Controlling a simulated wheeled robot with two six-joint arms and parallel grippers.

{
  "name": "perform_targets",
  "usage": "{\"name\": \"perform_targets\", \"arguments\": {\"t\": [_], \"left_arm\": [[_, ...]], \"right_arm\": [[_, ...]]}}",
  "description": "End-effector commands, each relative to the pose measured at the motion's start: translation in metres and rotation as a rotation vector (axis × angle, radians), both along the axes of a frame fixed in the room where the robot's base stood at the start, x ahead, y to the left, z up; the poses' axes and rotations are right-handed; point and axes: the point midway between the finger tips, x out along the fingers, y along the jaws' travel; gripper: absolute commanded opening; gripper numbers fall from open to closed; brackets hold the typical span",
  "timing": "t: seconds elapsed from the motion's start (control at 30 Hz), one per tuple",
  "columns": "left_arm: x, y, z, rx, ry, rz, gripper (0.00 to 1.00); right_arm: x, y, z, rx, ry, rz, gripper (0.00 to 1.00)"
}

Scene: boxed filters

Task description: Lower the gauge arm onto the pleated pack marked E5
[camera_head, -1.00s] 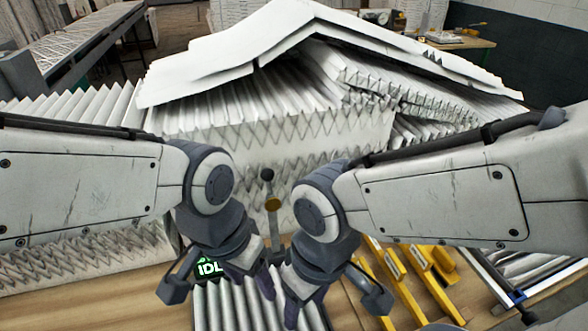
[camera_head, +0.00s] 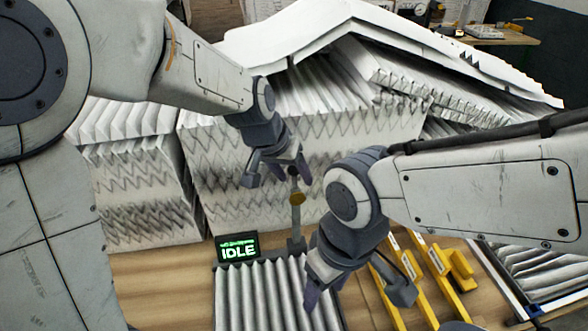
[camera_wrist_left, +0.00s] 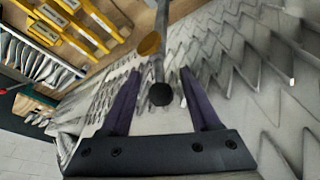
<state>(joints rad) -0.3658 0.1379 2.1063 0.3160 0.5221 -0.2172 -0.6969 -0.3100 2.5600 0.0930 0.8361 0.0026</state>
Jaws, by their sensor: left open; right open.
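The gauge arm stands upright in the head view, with a dark ball knob (camera_head: 293,170) on top and a brass disc (camera_head: 297,198) below it. A pleated pack (camera_head: 262,292) lies on the bench in front of the gauge post (camera_head: 296,243); no E5 mark is readable. My right gripper (camera_head: 325,288) is open over the pack's right side and hides part of it.
A small display (camera_head: 237,248) reads IDLE behind the pack. Large stacks of white pleated filters (camera_head: 240,150) stand behind the gauge. Yellow tools (camera_head: 436,265) and a framed pleated filter (camera_head: 530,275) lie to the right. Bare bench (camera_head: 160,285) shows at the left.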

Motion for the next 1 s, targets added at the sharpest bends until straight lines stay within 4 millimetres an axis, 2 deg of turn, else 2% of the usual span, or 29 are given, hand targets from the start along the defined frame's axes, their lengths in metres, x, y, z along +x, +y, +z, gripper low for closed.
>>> {"name": "perform_targets", "arguments": {"t": [0.13,0.43,0.6,1.0], "left_arm": [[0.0028,-0.003,-0.0103,0.001,0.002,0.0,0.63],[0.0036,-0.0034,-0.0122,0.0,0.0,0.0,0.63],[0.0035,-0.0032,-0.0121,0.001,0.0,0.0,0.0],[0.0036,-0.0028,-0.0119,0.001,0.0,0.001,0.0]], "right_arm": [[0.0,0.0,0.0019,0.0,0.0,0.0,0.61],[0.0,0.0,0.0017,0.0,0.0,0.0,0.61],[0.0,0.0,0.0017,0.0,0.0,0.0,0.61],[0.0,0.0,0.0018,0.0,0.0,0.0,0.61]]}}
